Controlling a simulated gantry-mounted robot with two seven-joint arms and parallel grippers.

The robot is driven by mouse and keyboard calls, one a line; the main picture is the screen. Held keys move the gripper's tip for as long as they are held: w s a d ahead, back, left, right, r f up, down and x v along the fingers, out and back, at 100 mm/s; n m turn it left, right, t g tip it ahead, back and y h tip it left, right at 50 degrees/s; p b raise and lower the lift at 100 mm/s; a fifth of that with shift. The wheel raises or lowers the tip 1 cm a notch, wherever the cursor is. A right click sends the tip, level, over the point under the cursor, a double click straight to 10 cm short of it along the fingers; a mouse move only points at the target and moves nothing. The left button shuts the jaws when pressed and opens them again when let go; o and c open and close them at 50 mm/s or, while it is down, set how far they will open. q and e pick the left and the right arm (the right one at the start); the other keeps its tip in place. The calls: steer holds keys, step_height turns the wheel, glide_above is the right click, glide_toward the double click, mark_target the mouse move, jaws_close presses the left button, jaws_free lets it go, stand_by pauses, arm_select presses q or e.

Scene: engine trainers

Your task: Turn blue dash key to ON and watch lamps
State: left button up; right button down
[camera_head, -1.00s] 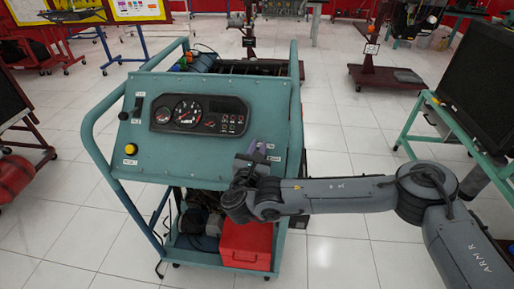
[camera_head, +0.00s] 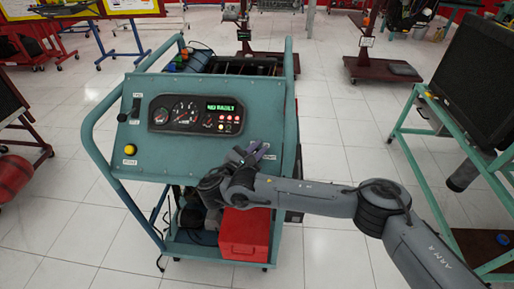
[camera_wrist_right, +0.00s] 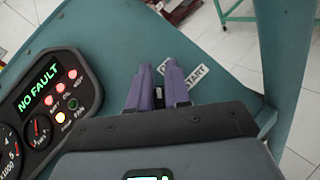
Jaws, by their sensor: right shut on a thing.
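The teal dash panel (camera_head: 185,152) of the engine trainer carries a black gauge cluster (camera_head: 197,115). The cluster display (camera_head: 221,107) is lit green and reads NO FAULT. Several red lamps (camera_wrist_right: 72,74) and a pale yellow lamp (camera_wrist_right: 60,117) glow beside it in the right wrist view. My right gripper (camera_head: 252,150) is at the lower right of the panel, its purple fingers (camera_wrist_right: 158,86) shut on the dash key beside the START label (camera_wrist_right: 197,76). The key is almost wholly hidden between the fingers, so its angle cannot be read. My left gripper is not in view.
A yellow button (camera_head: 130,150) and a black switch (camera_head: 136,108) sit on the panel's left. A teal tube frame (camera_head: 98,150) surrounds the trainer. A red box (camera_head: 244,233) stands on its lower shelf. A teal stand with a black screen (camera_head: 478,80) is at right.

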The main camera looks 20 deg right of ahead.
steer(key=shift+f, duration=0.1)
steer(key=c, duration=1.2)
jaws_free()
steer(key=shift+o, duration=0.2)
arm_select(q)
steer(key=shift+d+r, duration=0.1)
arm_select(e)
steer(key=shift+a, duration=0.1)
